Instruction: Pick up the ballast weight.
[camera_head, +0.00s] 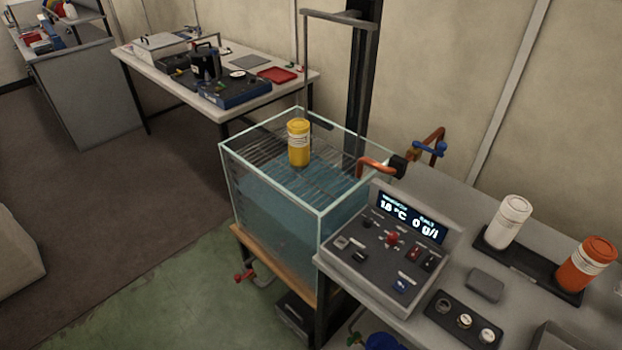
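No part of either gripper shows in the head view. Nothing in view is labelled as the ballast weight. Several small round pieces (464,321) sit in a black holder (436,313) at the front of the grey bench, and they may be weights; I cannot tell for sure. A yellow cylinder with a white label (299,144) stands upright on the grid at the top of the glass water tank (276,231). A white cylinder (512,222) and an orange cylinder (588,263) stand in a dark rack (529,262) on the bench at the right.
A control console (385,254) reading 18 °C and 0 g/l stands beside the tank. A grey block (485,285) lies between console and rack. An orange pipe with a blue valve (429,148) rises behind the tank. A back table (134,61) holds equipment. The left floor is mostly clear.

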